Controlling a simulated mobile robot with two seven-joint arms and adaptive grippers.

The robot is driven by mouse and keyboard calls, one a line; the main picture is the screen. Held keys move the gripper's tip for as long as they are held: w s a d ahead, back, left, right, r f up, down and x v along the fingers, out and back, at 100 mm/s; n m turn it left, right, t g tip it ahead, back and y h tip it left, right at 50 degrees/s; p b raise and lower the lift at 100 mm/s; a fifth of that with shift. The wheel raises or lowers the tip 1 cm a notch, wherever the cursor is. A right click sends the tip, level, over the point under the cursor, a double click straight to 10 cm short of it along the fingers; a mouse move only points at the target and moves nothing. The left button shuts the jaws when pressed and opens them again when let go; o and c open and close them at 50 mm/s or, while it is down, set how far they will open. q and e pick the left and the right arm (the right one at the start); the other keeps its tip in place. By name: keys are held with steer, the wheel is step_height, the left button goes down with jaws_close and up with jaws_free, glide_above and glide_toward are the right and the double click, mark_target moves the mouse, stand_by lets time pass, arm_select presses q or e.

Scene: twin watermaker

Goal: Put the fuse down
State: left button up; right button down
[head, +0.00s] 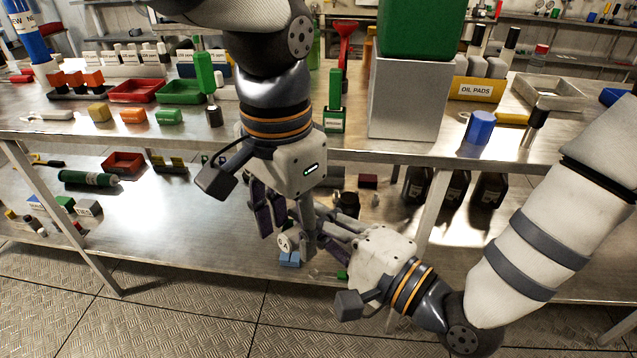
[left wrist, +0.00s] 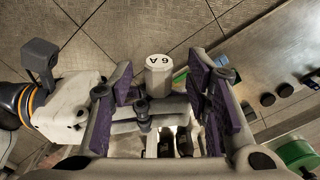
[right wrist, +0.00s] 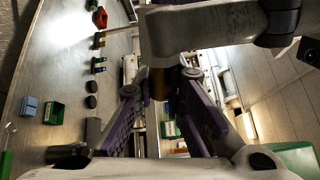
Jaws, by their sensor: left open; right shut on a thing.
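The fuse (head: 287,242) is a white piece in front of the lower shelf's front part. In the left wrist view its white end, marked 6 A (left wrist: 159,62), faces me. My right gripper (head: 313,217) reaches in from the right and is shut on it. My left gripper (head: 284,228) points down from above, its purple-padded fingers spread open on either side of the fuse, with gaps visible in the left wrist view. In the right wrist view my fingers (right wrist: 164,95) converge on a dark brownish shape; the fuse's outline is unclear there.
The lower shelf (head: 200,215) has bare metal left of the grippers. Small blue boxes (head: 290,259) sit near its front edge. Dark bottles (head: 453,188) stand right. The upper bench (head: 300,143) is close to my left wrist. A table leg (head: 432,205) stands behind my right gripper.

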mark_target(288, 233)
arm_select(q)
steer(key=shift+r, duration=0.1)
step_height(288, 233, up, 12)
steer(key=f, duration=0.1)
steer(key=s+a+f+n+g+h, duration=0.1)
steer(key=s+a+f+n, duration=0.2)
steer(key=f, duration=0.8)
steer(key=s+a+f+n+g+h, duration=0.15)
steer(key=s+f, duration=0.35)
steer(key=f, duration=0.5)
steer(key=s+a+f+n+g, duration=0.1)
steer(key=s+f+n, duration=0.3)
steer(key=f, duration=0.7)
steer(key=s+a+f+y, duration=0.1)
steer(key=s+a+f, duration=0.4)
steer(key=s, duration=0.3)
steer(key=s+a+f+y, duration=0.1)
steer(key=s+a+f, duration=0.4)
steer(key=s, duration=0.4)
steer(key=shift+a+f+t+y, duration=0.15)
steer(key=shift+a+t+y, duration=0.2)
steer(key=shift+a+t, duration=0.1)
arm_select(e)
steer(key=s+d+f, duration=0.1)
steer(key=s+d, duration=0.1)
steer(key=d, duration=0.8)
steer(key=s+d+f, duration=0.2)
steer(key=d, duration=0.9)
steer(key=shift+n, duration=0.3)
